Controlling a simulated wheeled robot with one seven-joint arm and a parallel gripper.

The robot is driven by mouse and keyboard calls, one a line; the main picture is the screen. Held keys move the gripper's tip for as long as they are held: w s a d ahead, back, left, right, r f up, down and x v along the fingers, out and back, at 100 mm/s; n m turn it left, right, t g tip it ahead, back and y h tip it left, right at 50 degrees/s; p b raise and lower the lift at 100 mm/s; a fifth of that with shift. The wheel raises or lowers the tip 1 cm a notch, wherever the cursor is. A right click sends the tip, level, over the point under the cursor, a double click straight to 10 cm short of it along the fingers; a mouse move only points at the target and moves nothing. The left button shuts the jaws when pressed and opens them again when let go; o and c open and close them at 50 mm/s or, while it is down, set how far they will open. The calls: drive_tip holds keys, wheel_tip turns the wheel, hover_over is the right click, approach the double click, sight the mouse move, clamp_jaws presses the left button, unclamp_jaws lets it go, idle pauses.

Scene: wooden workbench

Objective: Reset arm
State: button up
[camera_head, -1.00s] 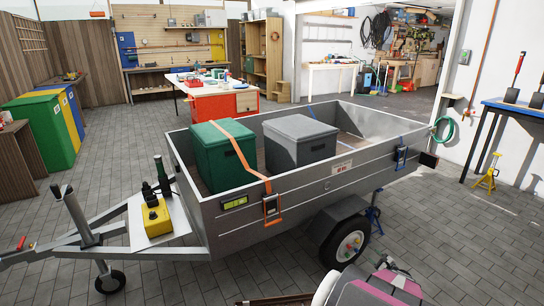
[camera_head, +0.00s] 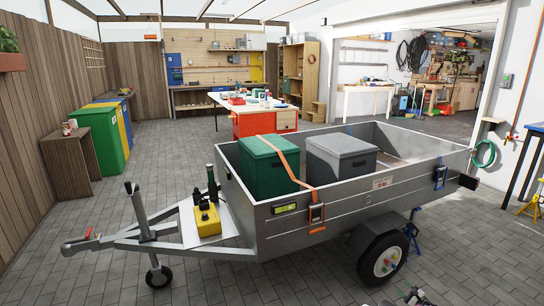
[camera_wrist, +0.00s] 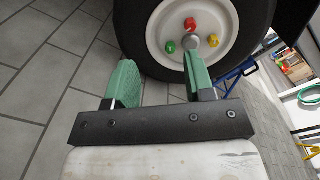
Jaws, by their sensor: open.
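My gripper (camera_wrist: 160,80) shows in the wrist view with its two green fingers spread apart and nothing held between them. A trailer wheel (camera_wrist: 160,62) with a black tyre and white hub fills the view beyond the fingers. Red, green and yellow nuts sit around the hub's centre. The right finger overlaps the hub in the picture; I cannot tell how near it is. In the head view the same wheel (camera_head: 367,268) is under the grey trailer (camera_head: 345,217). Only a small part of what seems to be my arm shows at the bottom edge there.
A green box (camera_head: 268,172) and a grey box (camera_head: 340,160) sit in the trailer. A blue stand (camera_head: 412,232) is beside the wheel. The drawbar (camera_head: 120,238) reaches left. A blue table (camera_head: 525,165) and yellow stand (camera_head: 530,206) are at right. Paved floor (camera_head: 60,215) at left is clear.

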drive_tip(key=a+r+n+g+y, duration=0.1)
drive_tip(key=a+r+n+g, duration=0.35)
drive_tip(key=a, duration=0.55)
drive_tip(key=a+r+n+g+y, duration=0.1)
drive_tip(key=a+r+n+g, duration=0.3)
drive_tip(key=a, duration=0.5)
drive_tip(key=a+r+n+g+y, duration=0.1)
drive_tip(key=a+r+n+g, duration=0.15)
drive_tip(key=a+r, duration=0.55)
drive_tip(key=s+a+r+n+g+h, duration=0.2)
drive_tip(key=s+a+r+n+h, duration=0.3)
drive_tip(key=a, duration=0.5)
drive_tip(key=s+a+r+n+g+h, duration=0.2)
drive_tip(key=s+a+r+n+h, duration=0.3)
drive_tip(key=s+a+r, duration=0.5)
drive_tip(key=shift+r+n+g, duration=0.3)
drive_tip(key=shift+n+g, duration=0.1)
drive_tip(key=shift+n, duration=0.3)
drive_tip(key=shift+a, duration=0.1)
